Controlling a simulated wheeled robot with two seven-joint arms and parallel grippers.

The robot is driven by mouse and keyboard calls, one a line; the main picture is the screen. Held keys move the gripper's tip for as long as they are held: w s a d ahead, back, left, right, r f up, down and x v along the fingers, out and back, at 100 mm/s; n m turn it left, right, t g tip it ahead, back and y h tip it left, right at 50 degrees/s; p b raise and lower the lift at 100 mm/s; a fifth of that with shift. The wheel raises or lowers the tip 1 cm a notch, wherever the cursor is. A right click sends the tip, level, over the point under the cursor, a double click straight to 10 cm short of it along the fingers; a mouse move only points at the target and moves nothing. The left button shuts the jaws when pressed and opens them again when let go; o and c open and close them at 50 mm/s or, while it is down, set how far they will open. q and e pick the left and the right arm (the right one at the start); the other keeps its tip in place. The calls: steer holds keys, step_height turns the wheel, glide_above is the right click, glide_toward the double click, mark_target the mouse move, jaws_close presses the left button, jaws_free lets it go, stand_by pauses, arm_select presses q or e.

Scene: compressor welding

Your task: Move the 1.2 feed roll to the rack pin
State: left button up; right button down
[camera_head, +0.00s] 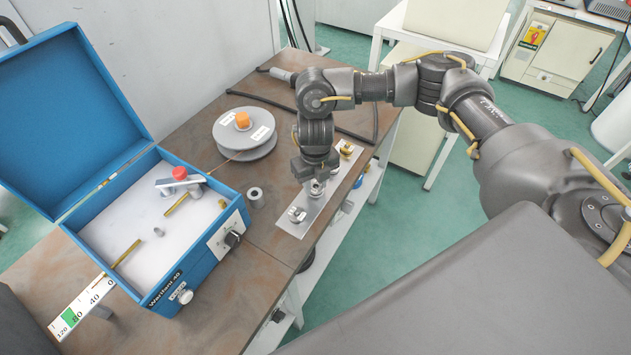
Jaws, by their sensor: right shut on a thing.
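My right gripper (315,183) points down over a narrow metal plate (284,226) at the right edge of the brown table. It is shut on a small silver roll (316,188), mostly hidden by the gripper. No size marking is readable on it. The roll is low over the middle of the plate; I cannot tell whether it touches the plate or sits on a pin. Another silver part (297,214) stands at the plate's near end, and a brass-coloured part (347,150) at its far end. My left gripper is not in view.
An open blue case (75,240) with a red-knobbed lever (180,173) and brass rods stands at left. A grey wire spool (230,133) with an orange hub and a small hollow grey cylinder (255,197) stand on the table (262,290). A black cable lies behind.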

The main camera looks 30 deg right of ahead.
steer(key=shift+f+b, duration=0.3)
steer(key=shift+f, duration=0.2)
steer(key=c, duration=0.9)
jaws_free()
steer(key=shift+r, duration=0.15)
step_height(320, 180, up, 11)
steer(key=shift+f, duration=0.1)
